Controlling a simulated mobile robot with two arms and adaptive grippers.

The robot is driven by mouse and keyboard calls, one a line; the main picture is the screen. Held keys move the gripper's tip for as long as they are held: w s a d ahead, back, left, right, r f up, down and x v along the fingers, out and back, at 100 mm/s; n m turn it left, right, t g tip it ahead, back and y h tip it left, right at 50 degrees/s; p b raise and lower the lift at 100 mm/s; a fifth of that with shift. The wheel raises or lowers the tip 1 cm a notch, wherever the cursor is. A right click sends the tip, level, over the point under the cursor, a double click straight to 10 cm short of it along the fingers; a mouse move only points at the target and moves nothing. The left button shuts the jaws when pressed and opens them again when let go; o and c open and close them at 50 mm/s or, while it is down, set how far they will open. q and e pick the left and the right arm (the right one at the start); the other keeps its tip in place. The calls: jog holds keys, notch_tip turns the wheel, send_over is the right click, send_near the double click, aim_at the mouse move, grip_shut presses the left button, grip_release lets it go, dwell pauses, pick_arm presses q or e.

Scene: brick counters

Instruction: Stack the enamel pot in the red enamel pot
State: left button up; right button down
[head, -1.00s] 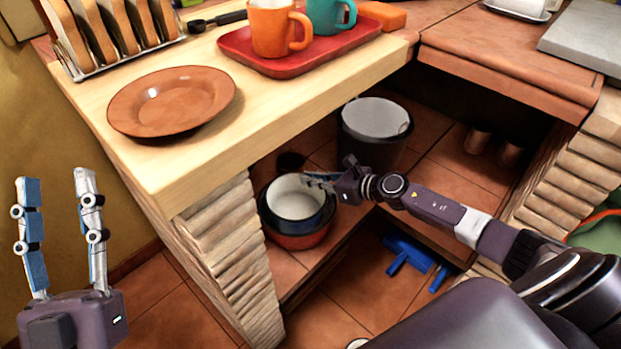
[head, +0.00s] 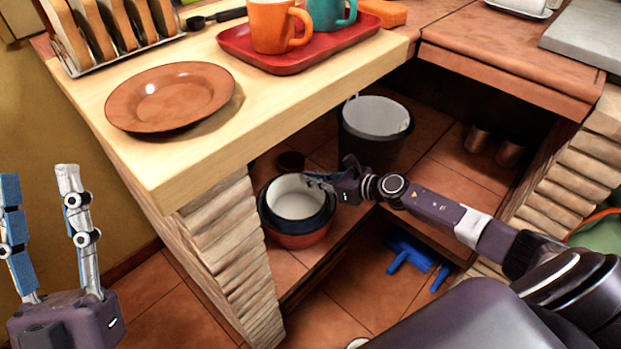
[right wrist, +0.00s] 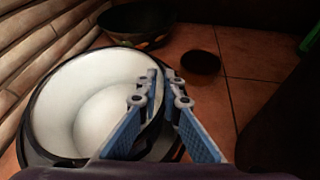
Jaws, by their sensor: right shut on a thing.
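The enamel pot (head: 297,198), white inside with a dark blue outside, sits in the mouth of the red enamel pot (head: 300,240) on the tiled shelf under the counter. In the right wrist view the enamel pot (right wrist: 85,105) fills the left half, and a dark rim shows around and below it. My right gripper (head: 318,180) is shut on the enamel pot's right rim; its blue fingers (right wrist: 160,100) straddle the wall. How deep the pot sits is hard to tell. My left gripper (head: 38,185) is open and empty at the far left, in front of the yellow wall.
A grey bin (head: 375,125) stands behind my right gripper on the shelf. A small dark bowl (right wrist: 200,62) and a dark pan (right wrist: 135,20) are behind the pots. The stone pillar (head: 225,250) is close on the left, and the wooden counter (head: 200,150) overhangs above.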

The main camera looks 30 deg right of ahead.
jog(key=c, duration=2.1)
grip_release()
pick_arm(q)
jog(key=shift+s+r, duration=0.2)
jog(key=shift+s, duration=0.05)
jog(key=shift+w, duration=0.1)
pick_arm(e)
jog(key=shift+r+p, duration=0.7)
pick_arm(q)
jog(key=w+f+g+y, duration=0.1)
jog(key=w+f+g, duration=0.2)
jog(key=f, duration=0.3)
jog(key=w+f+g+y+p, duration=0.1)
jog(key=w+f+g, duration=0.2)
jog(key=f, duration=0.3)
jog(key=shift+w+f+g+y, duration=0.3)
jog(key=shift+w+g, duration=0.05)
jog(key=shift+g, duration=0.15)
pick_arm(e)
jog(key=v, duration=1.2)
jog(key=shift+f, duration=0.2)
pick_arm(q)
jog(key=shift+f, duration=0.1)
